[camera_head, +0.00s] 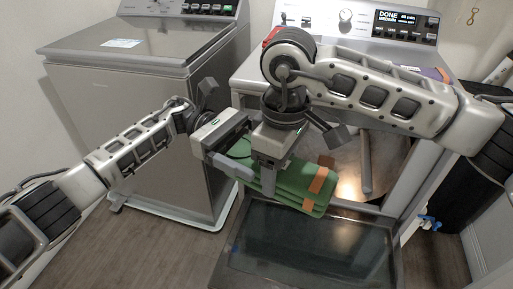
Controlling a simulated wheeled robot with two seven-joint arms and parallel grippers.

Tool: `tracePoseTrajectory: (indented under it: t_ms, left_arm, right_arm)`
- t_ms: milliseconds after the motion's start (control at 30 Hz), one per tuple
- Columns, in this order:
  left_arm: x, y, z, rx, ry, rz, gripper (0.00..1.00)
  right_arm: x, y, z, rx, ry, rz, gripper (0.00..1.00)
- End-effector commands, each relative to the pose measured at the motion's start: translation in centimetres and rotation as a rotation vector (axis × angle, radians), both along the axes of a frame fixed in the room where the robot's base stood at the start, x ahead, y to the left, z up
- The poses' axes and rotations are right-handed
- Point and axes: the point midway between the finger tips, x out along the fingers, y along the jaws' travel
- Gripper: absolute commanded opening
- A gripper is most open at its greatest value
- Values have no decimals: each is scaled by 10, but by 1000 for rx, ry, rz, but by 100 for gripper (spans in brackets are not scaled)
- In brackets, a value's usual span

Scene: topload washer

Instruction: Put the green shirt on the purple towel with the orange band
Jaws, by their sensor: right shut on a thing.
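The green shirt (298,192) is folded in layers, with orange patches at its right end. It hangs above the right machine's opening and dark glass panel. My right gripper (267,178) points down and is shut on the shirt from above. My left gripper (245,150) is at the shirt's left end, close to my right gripper; whether its fingers are apart or touch the cloth is unclear. A purple cloth with an orange edge (437,74), probably the towel, shows in part at the right end of the machine's top; my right arm hides much around it.
The right machine (355,20) has a lit display, a round drum opening (385,165) and a dark glass panel (310,245) in front. A closed grey machine (120,62) stands left. A red item (271,36) is partly hidden behind my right arm.

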Motion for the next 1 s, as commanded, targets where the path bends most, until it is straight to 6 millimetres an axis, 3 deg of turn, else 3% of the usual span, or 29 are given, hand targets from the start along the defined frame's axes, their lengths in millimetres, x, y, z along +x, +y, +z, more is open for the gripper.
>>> tracePoseTrajectory:
  t_ms: [100,267,300,333,367,400,433,767,1000]
  left_arm:
    - [0,0,0,0,0,0,87]
    - [0,0,0,0,0,0,46]
    - [0,0,0,0,0,0,39]
    - [0,0,0,0,0,0,39]
    - [0,0,1,-2,0,0,38]
    - [0,0,1,-1,0,-1,30]
    - [0,0,1,-1,0,-1,30]
    - [0,0,1,-1,0,0,31]
    - [0,0,1,-1,0,0,31]
  right_arm:
    - [0,0,0,1,0,0,35]
    - [0,0,0,1,0,0,35]
    - [0,0,0,1,0,1,35]
    - [0,0,0,1,0,2,35]
    - [0,0,0,1,0,2,67]
    - [0,0,0,1,0,2,78]
    - [0,0,0,1,0,2,87]
    - [0,0,3,0,-1,0,87]
    - [1,0,39,2,-5,0,87]
